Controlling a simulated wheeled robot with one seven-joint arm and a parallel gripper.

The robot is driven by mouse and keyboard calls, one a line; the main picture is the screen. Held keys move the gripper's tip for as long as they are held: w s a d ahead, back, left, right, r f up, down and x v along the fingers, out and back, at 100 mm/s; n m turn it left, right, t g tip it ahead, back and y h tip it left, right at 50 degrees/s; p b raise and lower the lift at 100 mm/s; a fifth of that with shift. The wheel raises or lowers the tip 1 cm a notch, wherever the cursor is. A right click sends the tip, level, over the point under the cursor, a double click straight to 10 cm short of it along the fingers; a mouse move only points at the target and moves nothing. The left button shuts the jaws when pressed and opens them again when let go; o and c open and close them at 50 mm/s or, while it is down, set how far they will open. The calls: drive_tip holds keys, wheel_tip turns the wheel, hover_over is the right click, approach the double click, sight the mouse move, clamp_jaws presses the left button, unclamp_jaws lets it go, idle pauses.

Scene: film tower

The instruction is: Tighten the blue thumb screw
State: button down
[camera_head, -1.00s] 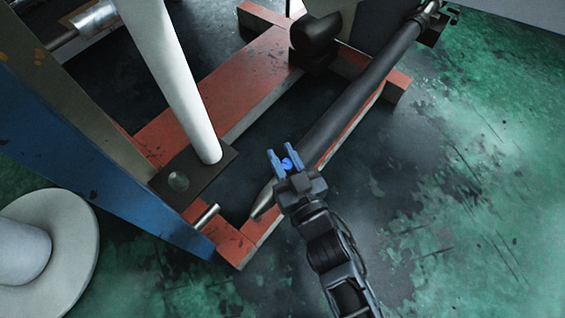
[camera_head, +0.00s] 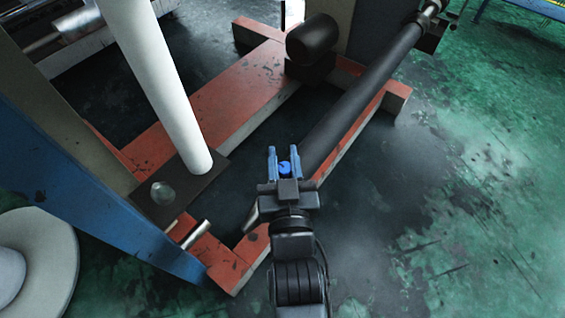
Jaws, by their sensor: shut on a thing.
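The blue thumb screw (camera_head: 285,168) is a small bright blue knob near the lower end of a dark, slanting shaft (camera_head: 358,97). My gripper (camera_head: 285,158) reaches up from the bottom of the view, with blue fingers on either side of the screw. It is shut on the screw. The screw's lower part and the shaft's surface around it are partly hidden by the fingers and the gripper body.
A red frame (camera_head: 215,103) lies around and below the shaft. A white post (camera_head: 165,90) stands on a dark plate at the left, beside a blue beam (camera_head: 95,195). A pale disc (camera_head: 55,245) is at lower left. Green floor (camera_head: 470,190) is open at right.

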drive_tip(key=shift+d+m+h, duration=0.1)
drive_tip(key=shift+m+h, duration=0.4)
drive_tip(key=shift+h, duration=0.1)
drive_tip(key=shift+m+h+b, duration=0.5)
drive_tip(key=shift+h, duration=0.3)
drive_tip(key=shift+d+m+h, duration=0.15)
drive_tip(key=shift+m+h, duration=0.35)
drive_tip(key=shift+h, duration=0.4)
drive_tip(key=c, duration=0.9)
unclamp_jaws()
drive_tip(key=shift+o, duration=0.2)
